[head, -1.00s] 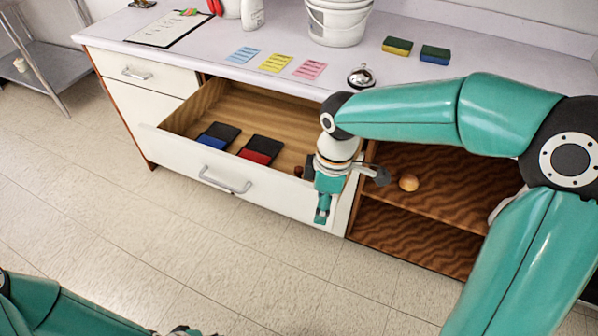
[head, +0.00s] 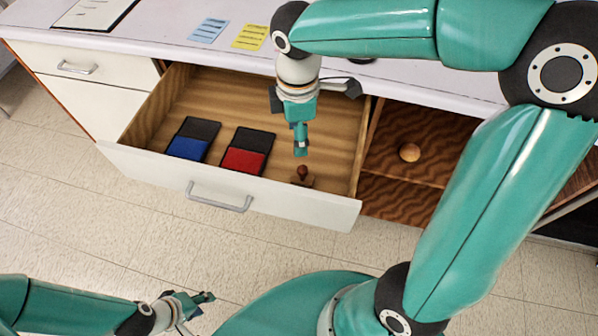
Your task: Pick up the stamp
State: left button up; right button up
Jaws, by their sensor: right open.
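The stamp (head: 302,173), with a brown rounded knob, stands in the open drawer close to its front panel, right of the ink pads. My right gripper (head: 300,150) is open and points down over the drawer, its fingertips just above the stamp in the picture. A small gap shows between fingers and knob, and nothing is held. The stamp's base is partly hidden by the drawer front. My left gripper (head: 203,298) is low at the bottom left, away from the drawer. Its finger spacing is unclear.
The open drawer (head: 230,190) also holds a blue ink pad (head: 188,147) and a red ink pad (head: 244,160). A round wooden ball (head: 409,152) sits on the shelf to the right. Sticky notes and a clipboard (head: 95,12) lie on the counter.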

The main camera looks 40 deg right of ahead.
aim_at(303, 168)
jog(key=f, duration=0.4)
jog(key=f+b, duration=0.1)
jog(key=f, duration=0.4)
jog(key=d+f, duration=0.1)
jog(key=f, duration=0.4)
jog(key=shift+s, duration=0.25)
grip_shut()
notch_tip(303, 168, up, 20)
jog(key=p, duration=0.2)
dwell(0.3)
